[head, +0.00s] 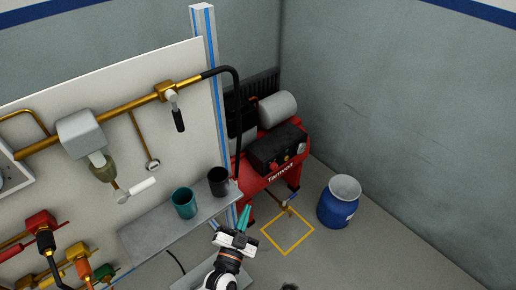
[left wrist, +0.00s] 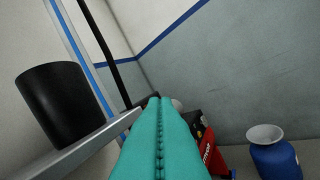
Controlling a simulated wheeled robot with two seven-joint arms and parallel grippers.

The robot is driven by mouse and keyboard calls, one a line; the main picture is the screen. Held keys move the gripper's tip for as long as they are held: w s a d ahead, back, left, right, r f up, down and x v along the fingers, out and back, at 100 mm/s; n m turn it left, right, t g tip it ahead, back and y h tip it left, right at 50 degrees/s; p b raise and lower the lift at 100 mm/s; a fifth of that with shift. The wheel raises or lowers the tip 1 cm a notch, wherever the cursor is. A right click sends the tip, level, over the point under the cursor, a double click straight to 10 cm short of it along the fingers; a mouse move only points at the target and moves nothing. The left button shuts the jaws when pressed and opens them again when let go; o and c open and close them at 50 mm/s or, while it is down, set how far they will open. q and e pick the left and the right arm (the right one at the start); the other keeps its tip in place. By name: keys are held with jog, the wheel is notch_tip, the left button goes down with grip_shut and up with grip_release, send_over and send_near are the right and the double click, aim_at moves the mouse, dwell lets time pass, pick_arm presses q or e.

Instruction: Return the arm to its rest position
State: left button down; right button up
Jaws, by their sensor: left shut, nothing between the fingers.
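My left gripper (head: 243,218) has teal fingers and shows at the bottom middle of the head view, in front of the right end of a grey shelf. In the left wrist view its two teal fingers (left wrist: 159,120) lie pressed together along their length with nothing between them. My right gripper is in neither view.
A grey shelf (head: 150,236) holds a teal cup (head: 184,203) and a black cup (head: 219,181); the black cup (left wrist: 54,104) is left of my fingers in the wrist view. A red compressor (head: 277,167), blue barrel (head: 339,202) and yellow floor square (head: 287,232) lie beyond. Brass pipes (head: 110,107) cover the panel.

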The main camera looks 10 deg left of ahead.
pick_arm(q)
jog(key=s+a+f+g, duration=0.25)
jog(key=s+f, duration=0.25)
jog(key=f, duration=0.4)
jog(key=s+a+f+n+g, duration=0.1)
jog(key=s+f+g, duration=0.35)
jog(key=f, duration=0.55)
jog(key=s+a+f+g, duration=0.25)
jog(key=s+f, duration=0.35)
jog(key=f, duration=0.3)
jog(key=s+a+f+n+g+y, duration=0.1)
jog(key=s+a+f+g, duration=0.1)
jog(key=s, duration=0.6)
jog(key=s+a+f+n+g+y, duration=0.1)
jog(key=s+f+g, duration=0.3)
jog(key=s, duration=0.4)
jog(key=s+a+f+n+g, duration=0.1)
jog(key=s+a+f+g, duration=0.2)
jog(key=s, duration=0.4)
notch_tip(320, 180, down, 2)
jog(key=shift+s+a+n+y, duration=0.4)
jog(key=shift+a, duration=0.05)
